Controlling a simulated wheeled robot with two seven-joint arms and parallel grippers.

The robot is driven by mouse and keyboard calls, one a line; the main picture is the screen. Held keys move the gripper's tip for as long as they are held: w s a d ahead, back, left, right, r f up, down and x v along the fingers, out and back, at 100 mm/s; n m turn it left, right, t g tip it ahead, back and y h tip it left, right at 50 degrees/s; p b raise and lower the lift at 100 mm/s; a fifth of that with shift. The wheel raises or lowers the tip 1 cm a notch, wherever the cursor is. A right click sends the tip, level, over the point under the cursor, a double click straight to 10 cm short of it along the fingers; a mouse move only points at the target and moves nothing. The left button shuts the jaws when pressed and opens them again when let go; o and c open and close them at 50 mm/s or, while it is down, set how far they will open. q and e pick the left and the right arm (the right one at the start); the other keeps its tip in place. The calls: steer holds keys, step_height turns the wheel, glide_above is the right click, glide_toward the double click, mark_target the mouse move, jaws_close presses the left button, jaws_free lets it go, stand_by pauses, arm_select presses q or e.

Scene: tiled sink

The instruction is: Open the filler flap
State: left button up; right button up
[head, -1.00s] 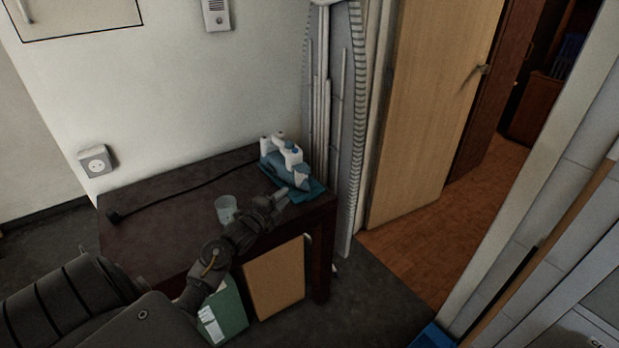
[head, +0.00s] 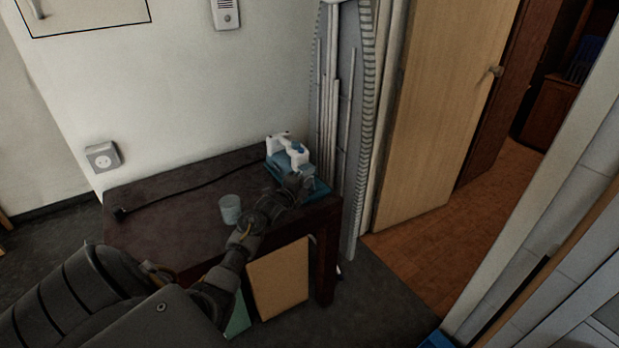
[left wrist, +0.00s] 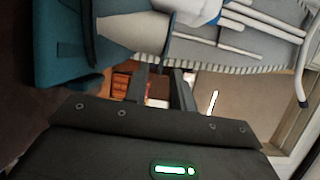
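A white and blue steam iron (head: 288,153) stands on a teal pad (head: 322,190) at the right end of the dark table. My left gripper (head: 298,181) is at the front of the iron and hides its lower front part. In the left wrist view, the two dark fingers (left wrist: 162,78) are apart with a gap between them. The iron's pale body (left wrist: 133,32) is just beyond the fingertips; I cannot tell whether they touch it. The filler flap cannot be made out in either view. My right gripper is not in view.
A translucent cup (head: 230,209) stands on the table (head: 150,215), left of my left gripper. A black cord runs across the table top to a plug (head: 122,213). An ironing board (head: 350,110) leans upright behind the iron. A cardboard box (head: 278,280) is below the table edge.

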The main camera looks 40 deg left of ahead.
arm_select(q)
steer(key=shift+w, duration=0.45)
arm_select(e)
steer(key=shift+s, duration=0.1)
arm_select(q)
steer(key=shift+c, duration=0.2)
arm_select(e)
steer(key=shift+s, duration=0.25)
arm_select(q)
jaws_close()
steer(key=shift+r, duration=0.1)
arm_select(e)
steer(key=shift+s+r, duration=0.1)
